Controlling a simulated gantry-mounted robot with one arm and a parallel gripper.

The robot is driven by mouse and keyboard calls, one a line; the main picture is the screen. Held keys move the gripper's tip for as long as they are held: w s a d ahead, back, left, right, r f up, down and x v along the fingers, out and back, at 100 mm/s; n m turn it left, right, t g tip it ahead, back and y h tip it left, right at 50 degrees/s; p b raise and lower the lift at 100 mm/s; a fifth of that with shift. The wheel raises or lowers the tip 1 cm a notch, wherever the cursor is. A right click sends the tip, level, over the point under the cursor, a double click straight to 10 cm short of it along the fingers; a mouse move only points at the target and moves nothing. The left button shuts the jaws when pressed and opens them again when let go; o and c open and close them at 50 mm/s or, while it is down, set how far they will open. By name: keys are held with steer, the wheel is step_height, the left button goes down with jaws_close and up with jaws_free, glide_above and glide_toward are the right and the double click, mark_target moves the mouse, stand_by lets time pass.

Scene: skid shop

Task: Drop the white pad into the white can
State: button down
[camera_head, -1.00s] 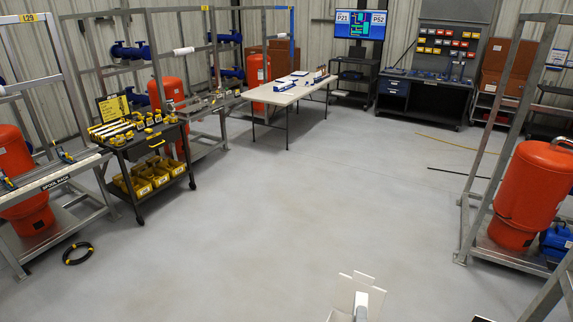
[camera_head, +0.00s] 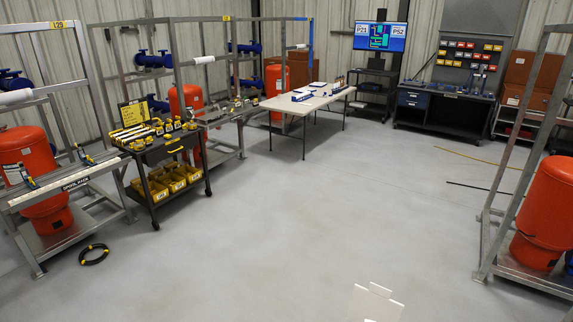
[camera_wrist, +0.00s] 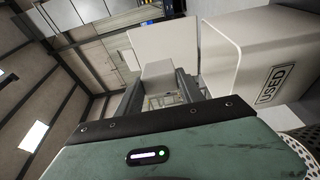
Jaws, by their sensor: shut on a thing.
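My gripper (camera_wrist: 160,84) shows in the wrist view with its two dark fingers closed on a pale block-like part of the white pad (camera_wrist: 165,42). The pad is a flat white sheet beyond the fingertips. In the head view, the pad (camera_head: 375,304) shows at the bottom edge, right of centre, with a small tab at its top; my gripper is out of that picture. The white can (camera_wrist: 225,58), with a "USED" label, fills the right of the wrist view, close beside the pad. I cannot tell whether they touch. The can does not show in the head view.
The middle floor is clear. A white folding table (camera_head: 312,101) and a dark workbench (camera_head: 445,108) stand behind. A frame with a red tank (camera_head: 547,215) is at right. A black ring (camera_head: 94,254) lies on the floor.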

steer(key=c, duration=0.7)
jaws_free()
steer(key=shift+o, duration=0.2)
steer(key=b+v, duration=0.1)
steer(key=v, duration=0.9)
steer(key=shift+s+a, duration=0.15)
steer(key=shift+s, duration=0.2)
